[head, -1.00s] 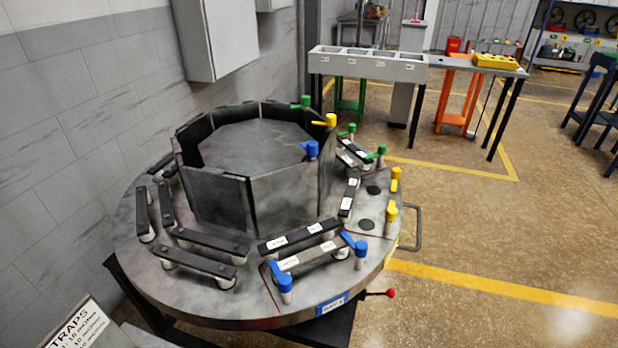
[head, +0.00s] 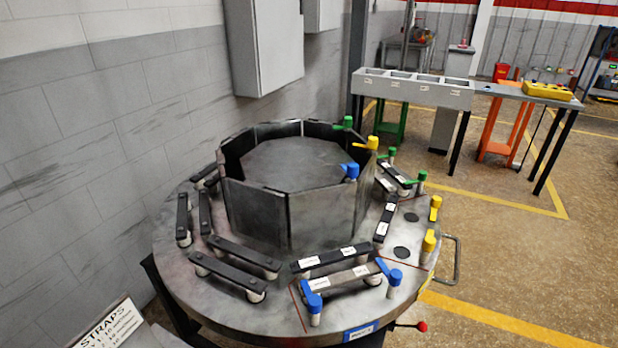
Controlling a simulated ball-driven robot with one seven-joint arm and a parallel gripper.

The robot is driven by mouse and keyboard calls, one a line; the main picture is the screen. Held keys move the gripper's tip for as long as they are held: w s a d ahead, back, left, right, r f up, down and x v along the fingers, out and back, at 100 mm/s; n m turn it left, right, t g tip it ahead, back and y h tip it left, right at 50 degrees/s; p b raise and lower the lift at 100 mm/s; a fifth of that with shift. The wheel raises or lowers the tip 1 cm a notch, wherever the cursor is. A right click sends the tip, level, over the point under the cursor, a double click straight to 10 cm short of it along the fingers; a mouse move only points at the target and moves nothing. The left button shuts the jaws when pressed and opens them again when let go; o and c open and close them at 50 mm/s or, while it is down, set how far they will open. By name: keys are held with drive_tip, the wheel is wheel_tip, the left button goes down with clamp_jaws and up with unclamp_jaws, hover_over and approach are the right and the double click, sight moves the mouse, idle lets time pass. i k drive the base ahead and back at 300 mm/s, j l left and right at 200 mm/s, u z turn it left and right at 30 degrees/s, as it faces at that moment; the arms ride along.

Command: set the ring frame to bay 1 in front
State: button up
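The ring frame (head: 228,318) is a round grey metal table with an octagonal walled hub (head: 253,212) in its middle. Its near edge carries a blue label (head: 361,332), too small to read surely. Above that label, two blue clamps (head: 314,302) (head: 394,278) stand at the ends of a grey strap bar (head: 343,277). Yellow clamps (head: 428,243) stand at the right, and green clamps (head: 421,180) at the right rear. A metal handle (head: 456,260) and a red-knobbed lever (head: 421,326) stick out at the right rim. My gripper is not in view.
A wall with a grey cabinet (head: 264,45) stands close behind and left. A straps sign (head: 110,328) is at lower left. A trough bench (head: 412,88) and a table with a yellow box (head: 548,91) stand at the back right. The floor right of the ring is clear.

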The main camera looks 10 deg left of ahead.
sight(225, 241)
drive_tip(key=i+l, duration=0.8)
